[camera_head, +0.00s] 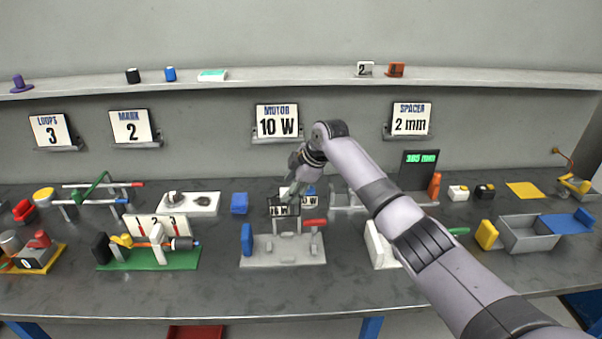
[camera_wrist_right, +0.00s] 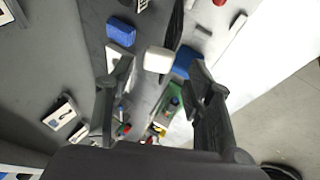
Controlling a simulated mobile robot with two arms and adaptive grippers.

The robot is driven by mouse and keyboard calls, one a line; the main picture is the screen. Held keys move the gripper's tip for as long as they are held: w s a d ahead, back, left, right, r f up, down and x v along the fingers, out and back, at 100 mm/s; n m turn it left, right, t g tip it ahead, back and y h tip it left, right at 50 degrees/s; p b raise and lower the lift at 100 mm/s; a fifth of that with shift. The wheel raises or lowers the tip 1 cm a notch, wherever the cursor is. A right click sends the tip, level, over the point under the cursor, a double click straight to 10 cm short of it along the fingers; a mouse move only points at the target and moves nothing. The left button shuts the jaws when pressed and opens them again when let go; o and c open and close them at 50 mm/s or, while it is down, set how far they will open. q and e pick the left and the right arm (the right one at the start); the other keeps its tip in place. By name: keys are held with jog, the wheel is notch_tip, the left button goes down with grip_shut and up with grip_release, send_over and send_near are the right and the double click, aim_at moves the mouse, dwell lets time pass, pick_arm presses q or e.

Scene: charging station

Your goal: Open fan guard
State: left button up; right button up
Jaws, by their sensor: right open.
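My right arm reaches in from the lower right, and its gripper (camera_head: 297,180) is above the middle of the bench, by the back of a grey fixture (camera_head: 283,258) with a blue block (camera_head: 247,239) and a red part (camera_head: 315,223). In the right wrist view the gripper (camera_wrist_right: 160,78) is open, its dark fingers apart. A white block (camera_wrist_right: 158,60) and a blue part (camera_wrist_right: 186,62) show between and beyond the fingers; contact cannot be told. I cannot tell which part is the fan guard. My left gripper is not in view.
A green-based fixture (camera_head: 150,258) stands to the left. A grey bin (camera_head: 528,236) is at the right. A shelf (camera_head: 290,80) with small parts runs along the wall above several sign cards. My right arm covers part of the bench right of the middle.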

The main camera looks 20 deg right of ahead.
jog(key=v, duration=0.7)
jog(key=shift+r, duration=0.3)
jog(key=shift+s, duration=0.15)
jog(key=shift+c, duration=0.4)
